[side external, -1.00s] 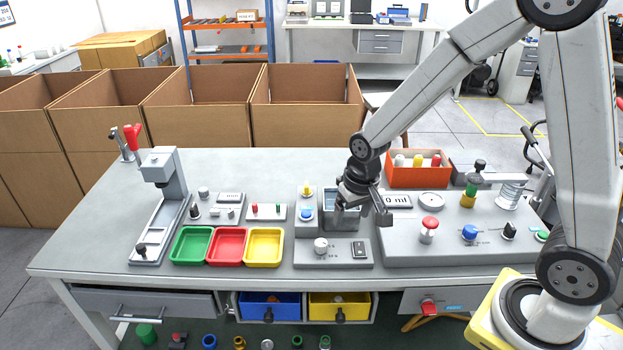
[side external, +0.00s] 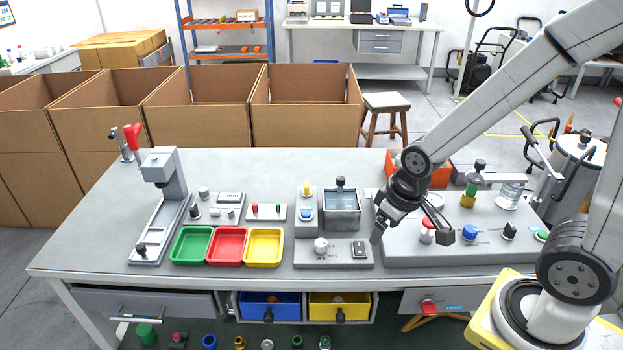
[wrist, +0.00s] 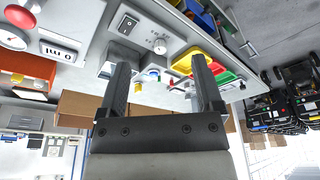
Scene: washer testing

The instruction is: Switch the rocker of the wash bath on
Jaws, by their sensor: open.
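The wash bath (side external: 341,221) is a grey tank with clear-looking liquid, set at the back of a grey unit. The unit's front panel carries a round knob (side external: 320,245) and a dark rocker (side external: 358,250) at its right end. In the wrist view the rocker (wrist: 128,22) shows beyond the left finger, near the knob (wrist: 160,43); which way it is tipped is too small to tell. My gripper (side external: 378,234) is open and empty, up and right of the rocker and apart from it. Its two fingers (wrist: 160,66) stand wide apart in the wrist view.
Right of the bath is a wide console with a red mushroom button (side external: 427,232) and a blue knob (side external: 470,232), close to my gripper. Green, red and yellow trays (side external: 264,263) lie to the left. An orange bin (side external: 436,178) is behind my wrist. The front table strip is clear.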

